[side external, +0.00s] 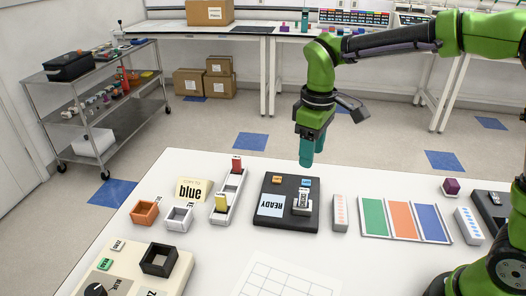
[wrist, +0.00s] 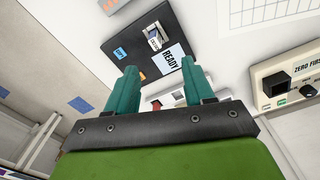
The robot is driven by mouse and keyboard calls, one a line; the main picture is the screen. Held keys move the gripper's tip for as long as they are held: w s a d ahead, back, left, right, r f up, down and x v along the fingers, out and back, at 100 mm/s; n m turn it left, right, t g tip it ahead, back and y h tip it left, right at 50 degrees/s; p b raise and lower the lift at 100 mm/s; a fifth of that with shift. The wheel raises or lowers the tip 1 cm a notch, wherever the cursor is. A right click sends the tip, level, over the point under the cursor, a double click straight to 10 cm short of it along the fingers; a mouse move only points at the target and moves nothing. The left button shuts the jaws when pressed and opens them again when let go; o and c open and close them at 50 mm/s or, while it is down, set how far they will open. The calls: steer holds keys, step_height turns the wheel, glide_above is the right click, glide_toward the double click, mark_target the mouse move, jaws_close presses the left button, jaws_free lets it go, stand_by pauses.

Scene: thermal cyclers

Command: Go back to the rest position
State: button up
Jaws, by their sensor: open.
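My gripper (side external: 306,160) hangs in the air above the far side of the white table, fingers pointing down. In the wrist view its two teal fingers (wrist: 160,85) are spread apart with nothing held between them. Below and slightly left of it in the side view is a black thermal cycler (side external: 270,228) with a READY display (side external: 271,206); it also shows in the wrist view (wrist: 135,48). The gripper is clear of the cycler and touches nothing.
A white rack (side external: 222,210) with red and yellow pieces, orange (side external: 145,213) and white (side external: 179,218) open boxes stand left. A beige panel (side external: 120,270) holds a black box. Air around the gripper is free.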

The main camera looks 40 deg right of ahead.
steer(key=s+d+r+m+t+y, duration=0.1)
steer(key=s+d+r+m+t, duration=0.1)
steer(key=s, duration=0.6)
steer(key=s+d+r+m+t+y, duration=0.1)
steer(key=s+d+r+m+t, duration=0.1)
steer(key=s+m+t, duration=0.3)
steer(key=shift+s+d+r+m, duration=0.2)
steer(key=shift+s+d+m, duration=0.45)
steer(key=shift+s+m, duration=0.55)
